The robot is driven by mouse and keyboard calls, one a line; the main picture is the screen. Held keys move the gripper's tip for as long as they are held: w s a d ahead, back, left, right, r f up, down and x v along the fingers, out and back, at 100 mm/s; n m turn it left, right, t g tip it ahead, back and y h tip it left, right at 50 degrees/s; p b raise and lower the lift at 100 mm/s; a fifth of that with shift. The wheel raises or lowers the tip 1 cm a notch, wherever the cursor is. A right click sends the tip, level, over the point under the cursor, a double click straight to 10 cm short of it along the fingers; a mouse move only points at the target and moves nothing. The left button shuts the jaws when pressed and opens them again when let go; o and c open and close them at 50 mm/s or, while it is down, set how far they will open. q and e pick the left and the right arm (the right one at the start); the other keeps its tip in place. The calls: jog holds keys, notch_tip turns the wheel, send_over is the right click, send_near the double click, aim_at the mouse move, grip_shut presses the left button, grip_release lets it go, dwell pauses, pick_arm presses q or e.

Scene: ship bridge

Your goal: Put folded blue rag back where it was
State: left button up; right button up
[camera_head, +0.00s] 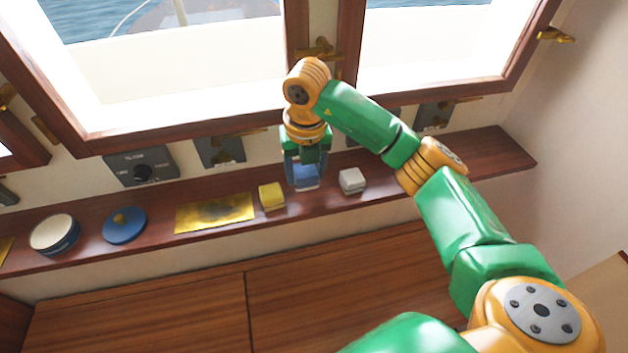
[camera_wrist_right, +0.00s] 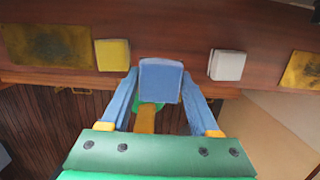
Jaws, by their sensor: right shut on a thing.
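The folded blue rag (camera_head: 306,176) is between the fingers of my right gripper (camera_head: 305,184), over the wooden shelf (camera_head: 412,169) below the window. In the right wrist view the blue rag (camera_wrist_right: 160,80) sits between the two blue fingertips (camera_wrist_right: 160,92), which are shut on it. I cannot tell whether the rag touches the shelf. A yellow folded piece (camera_head: 271,196) lies to its left and a white folded piece (camera_head: 352,180) to its right. My left gripper does not show.
A brass plate (camera_head: 214,213), a blue lidded disc (camera_head: 125,225) and a round blue-and-cream container (camera_head: 55,234) are along the shelf's left part. Window frame and wall panels stand behind. The shelf's right end is clear.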

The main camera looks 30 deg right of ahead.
aim_at(313, 195)
jog(key=f, duration=0.1)
jog(key=d+f, duration=0.1)
jog(key=f, duration=0.1)
jog(key=d+f+p, duration=0.1)
jog(key=f, duration=0.1)
jog(key=shift+w+d+f, duration=0.15)
jog(key=shift+w, duration=0.25)
jog(key=shift+f, duration=0.45)
jog(key=o, duration=1.3)
jog(key=shift+r, duration=0.45)
jog(key=r, duration=0.3)
jog(key=s+r, duration=0.1)
jog(key=r, duration=0.3)
jog(key=r+b, duration=0.1)
jog(key=r, duration=0.3)
jog(key=shift+s+a+r, duration=0.1)
jog(key=shift+s+a, duration=0.15)
jog(key=shift+s, duration=0.1)
